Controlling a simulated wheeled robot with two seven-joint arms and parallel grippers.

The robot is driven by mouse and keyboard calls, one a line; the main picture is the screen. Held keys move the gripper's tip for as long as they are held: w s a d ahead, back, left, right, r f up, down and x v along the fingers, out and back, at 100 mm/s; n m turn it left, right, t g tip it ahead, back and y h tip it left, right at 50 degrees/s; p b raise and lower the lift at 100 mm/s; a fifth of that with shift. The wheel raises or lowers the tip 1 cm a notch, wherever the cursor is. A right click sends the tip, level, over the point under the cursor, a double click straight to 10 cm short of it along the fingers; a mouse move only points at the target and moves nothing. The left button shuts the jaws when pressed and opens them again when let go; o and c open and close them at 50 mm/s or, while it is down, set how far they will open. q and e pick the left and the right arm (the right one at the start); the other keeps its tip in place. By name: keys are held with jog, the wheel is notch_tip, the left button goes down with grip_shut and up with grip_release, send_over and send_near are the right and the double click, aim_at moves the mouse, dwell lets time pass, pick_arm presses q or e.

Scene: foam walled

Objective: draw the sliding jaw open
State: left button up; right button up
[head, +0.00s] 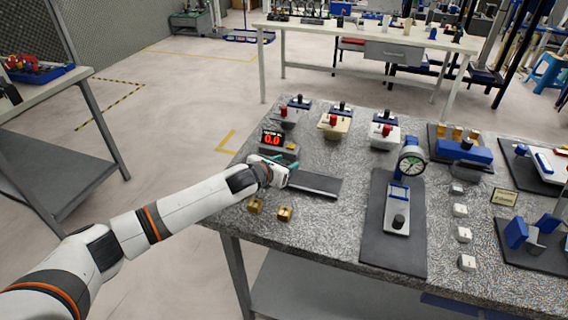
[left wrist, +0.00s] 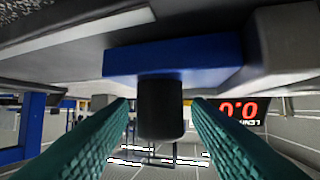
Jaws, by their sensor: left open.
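My left gripper (head: 287,163) reaches in from the left at the measuring device on the granite table. Its teal fingers are open in the left wrist view, one on each side of a black knob (left wrist: 160,108). The knob hangs from a blue block (left wrist: 185,57), which looks like the sliding jaw. I cannot tell whether the fingers touch the knob. A dark flat bar (head: 316,185) runs right from the gripper in the head view. The gripper hides most of the jaw there. The red display (head: 271,137) reads 0.0; it also shows upside down in the left wrist view (left wrist: 240,110).
Two brass blocks (head: 270,210) sit in front of the gripper. A dial gauge stand (head: 397,205) on a dark mat stands to the right. Several knobbed fixtures (head: 335,122) line the back. Bare granite (head: 345,155) lies between the bar and the fixtures.

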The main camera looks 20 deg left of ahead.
pick_arm(q)
grip_shut()
jog(key=shift+s+d+p, duration=0.1)
jog(key=shift+d+p, duration=0.45)
jog(key=shift+d, duration=1.3)
grip_release()
pick_arm(e)
jog(key=shift+s+r, duration=0.25)
jog(key=shift+r, duration=0.2)
pick_arm(q)
jog(key=shift+a, duration=0.1)
jog(key=v, duration=1.2)
jog(key=shift+s+f, duration=0.1)
pick_arm(e)
jog(key=shift+s+f, duration=0.1)
